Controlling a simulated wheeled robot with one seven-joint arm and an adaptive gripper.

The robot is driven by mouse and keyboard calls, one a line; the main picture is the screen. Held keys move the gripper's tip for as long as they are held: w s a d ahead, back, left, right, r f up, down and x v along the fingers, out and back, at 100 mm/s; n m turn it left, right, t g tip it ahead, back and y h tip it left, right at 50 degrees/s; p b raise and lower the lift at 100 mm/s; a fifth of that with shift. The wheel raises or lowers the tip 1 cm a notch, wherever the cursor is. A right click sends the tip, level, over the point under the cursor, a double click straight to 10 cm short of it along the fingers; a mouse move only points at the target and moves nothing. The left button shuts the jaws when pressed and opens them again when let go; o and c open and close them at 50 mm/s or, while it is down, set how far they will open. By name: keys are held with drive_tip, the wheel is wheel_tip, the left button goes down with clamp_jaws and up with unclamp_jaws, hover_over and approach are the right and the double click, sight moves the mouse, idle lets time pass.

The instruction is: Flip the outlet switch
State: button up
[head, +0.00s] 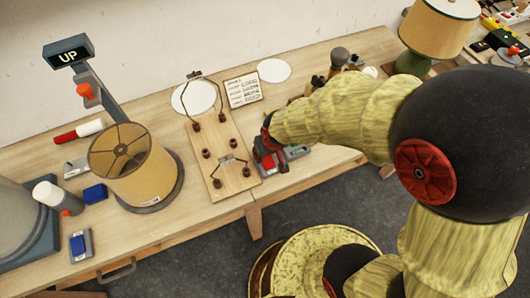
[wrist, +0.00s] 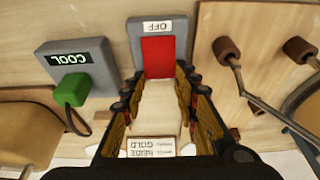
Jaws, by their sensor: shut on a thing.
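The outlet switch is a red rocker (wrist: 158,57) on a grey box (wrist: 158,27) with an upside-down OFF label, in the upper middle of the wrist view. In the head view the red switch (head: 268,164) shows just right of a wooden board, partly hidden by my gripper (head: 268,142). In the wrist view my gripper (wrist: 158,80) has one finger on each side of the switch's near end, with a gap between the fingers. It appears shut on the switch; the exact contact is hard to see.
A grey box marked COOL with a green knob (wrist: 70,90) stands beside the outlet. The wooden board (head: 205,150) with posts and wire lies on the other side. A lampshade (head: 132,165) stands left, a card (head: 243,90) lies behind. The table's front edge is close.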

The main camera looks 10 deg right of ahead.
sight(270, 167)
idle(0.3)
drive_tip(key=o, duration=1.1)
drive_tip(key=shift+r, duration=0.1)
drive_tip(key=v, duration=1.2)
drive_tip(key=shift+s, duration=0.15)
